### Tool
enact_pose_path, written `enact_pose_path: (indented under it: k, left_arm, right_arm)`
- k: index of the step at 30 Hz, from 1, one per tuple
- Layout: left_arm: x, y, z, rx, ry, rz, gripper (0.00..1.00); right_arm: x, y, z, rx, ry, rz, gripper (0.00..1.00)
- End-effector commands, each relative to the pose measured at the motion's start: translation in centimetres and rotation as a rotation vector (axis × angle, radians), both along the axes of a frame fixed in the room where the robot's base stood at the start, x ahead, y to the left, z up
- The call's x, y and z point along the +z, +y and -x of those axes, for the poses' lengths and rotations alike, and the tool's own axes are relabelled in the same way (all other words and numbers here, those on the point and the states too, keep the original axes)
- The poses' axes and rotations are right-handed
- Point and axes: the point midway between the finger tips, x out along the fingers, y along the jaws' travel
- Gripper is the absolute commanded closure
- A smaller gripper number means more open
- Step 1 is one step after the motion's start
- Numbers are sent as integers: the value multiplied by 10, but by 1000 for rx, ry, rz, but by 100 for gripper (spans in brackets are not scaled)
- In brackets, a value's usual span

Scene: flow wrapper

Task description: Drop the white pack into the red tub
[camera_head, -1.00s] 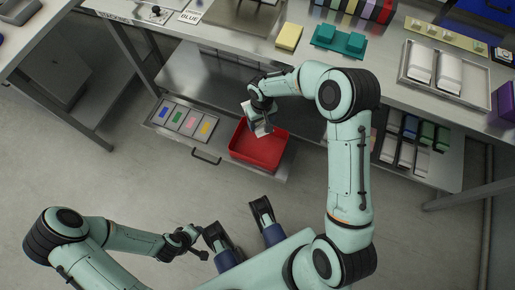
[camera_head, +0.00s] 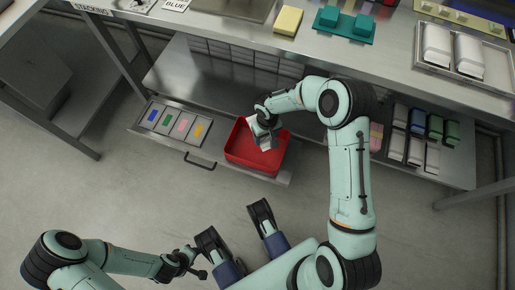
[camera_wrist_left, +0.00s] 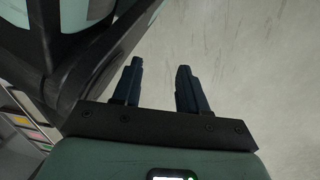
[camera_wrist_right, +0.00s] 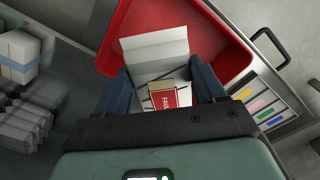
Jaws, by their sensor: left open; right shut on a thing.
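The white pack (camera_head: 265,143) is in my right gripper (camera_head: 262,127), over the red tub (camera_head: 252,163) in the head view. In the right wrist view the pack (camera_wrist_right: 155,50) sits between the two fingers, with a red and yellow label panel near the palm. The red tub (camera_wrist_right: 228,52) lies behind and around it there. I cannot tell how far the pack is above the tub floor. My left gripper (camera_wrist_left: 160,78) is open and empty, low at the left, above bare floor and away from the tub.
The tub stands on a low shelf or drawer with a handle (camera_head: 200,162); coloured cards in a tray (camera_head: 174,124) lie left of it. Boxes (camera_head: 420,135) stand at right. The table (camera_head: 385,60) above bears a yellow block (camera_head: 288,20), a teal fixture (camera_head: 343,25) and a tray of white packs (camera_head: 462,67).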

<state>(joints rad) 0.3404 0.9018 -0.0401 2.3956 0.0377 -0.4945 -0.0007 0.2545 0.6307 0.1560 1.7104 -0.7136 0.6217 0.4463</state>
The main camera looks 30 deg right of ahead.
Motion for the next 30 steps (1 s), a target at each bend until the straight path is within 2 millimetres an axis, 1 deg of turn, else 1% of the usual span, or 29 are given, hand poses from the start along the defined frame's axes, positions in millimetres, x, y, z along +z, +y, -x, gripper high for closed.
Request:
enact_pose_path:
  k: [1,7,12,19,20,21,22,30]
  left_arm:
    - [-6,1,6,2,22,1,57]
    - [-14,2,21,6,70,5,57]
    - [-16,3,25,8,84,5,57]
    - [-16,3,26,8,84,5,57]
    - [-16,3,26,8,84,5,57]
    - [-16,3,26,8,84,5,57]
    - [-16,3,26,8,84,5,57]
    - [-15,3,25,7,83,6,57]
  right_arm:
    - [-6,0,0,1,0,0,62]
    - [-15,0,0,1,0,0,62]
    - [-18,0,0,1,-1,0,62]
    - [-17,0,0,1,-1,0,62]
    - [-17,0,0,1,-1,0,24]
    - [-17,0,0,1,-1,0,11]
    - [-17,0,0,1,-1,0,1]
    - [-17,0,0,1,-1,0,1]
